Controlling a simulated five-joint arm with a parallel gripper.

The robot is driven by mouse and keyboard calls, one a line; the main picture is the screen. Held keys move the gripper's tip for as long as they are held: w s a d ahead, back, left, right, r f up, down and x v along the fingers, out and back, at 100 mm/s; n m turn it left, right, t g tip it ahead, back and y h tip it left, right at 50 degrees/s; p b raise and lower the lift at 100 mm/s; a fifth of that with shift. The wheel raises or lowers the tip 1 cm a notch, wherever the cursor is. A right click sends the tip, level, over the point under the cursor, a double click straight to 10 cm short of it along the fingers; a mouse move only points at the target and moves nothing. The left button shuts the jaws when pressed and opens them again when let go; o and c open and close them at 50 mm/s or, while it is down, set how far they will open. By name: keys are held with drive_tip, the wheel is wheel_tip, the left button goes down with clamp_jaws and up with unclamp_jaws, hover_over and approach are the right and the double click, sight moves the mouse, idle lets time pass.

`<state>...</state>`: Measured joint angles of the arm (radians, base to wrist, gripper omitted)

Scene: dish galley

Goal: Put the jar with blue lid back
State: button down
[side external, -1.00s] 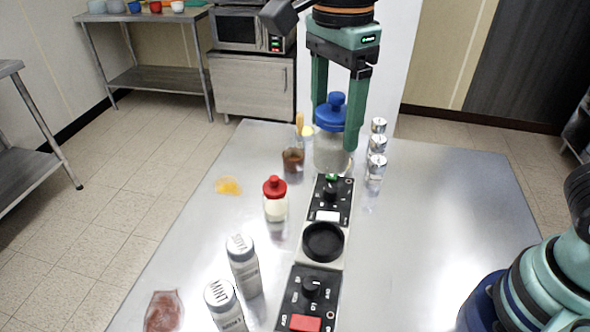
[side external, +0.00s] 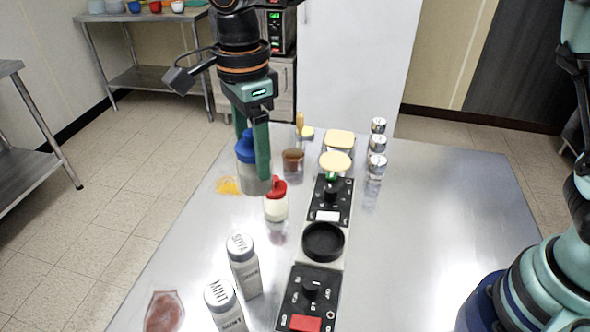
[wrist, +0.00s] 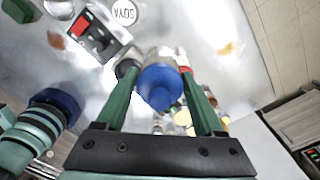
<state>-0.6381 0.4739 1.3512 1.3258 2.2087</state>
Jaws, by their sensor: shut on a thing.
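The jar with the blue lid (side external: 247,150) is a clear jar with pale contents, held upright in my gripper (side external: 254,165) in the side view. It appears above the table, close behind and left of the red-lidded jar (side external: 275,200). In the wrist view the blue lid (wrist: 160,87) sits between the two green fingers of my gripper (wrist: 160,92). The fingers are shut on the jar. One finger hides part of the jar in the side view.
A black device with a round cup (side external: 323,242) runs down the table's middle. Two white shakers (side external: 243,264) stand front left. Several silver-topped shakers (side external: 377,145) stand back right. A brown jar (side external: 293,161), yellow-topped items (side external: 335,161) and an orange spill (side external: 228,186) are nearby.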

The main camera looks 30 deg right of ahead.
wheel_tip(320, 180, down, 16)
drive_tip(key=shift+f, duration=0.25)
drive_tip(key=shift+f, duration=0.15)
idle(0.3)
unclamp_jaws()
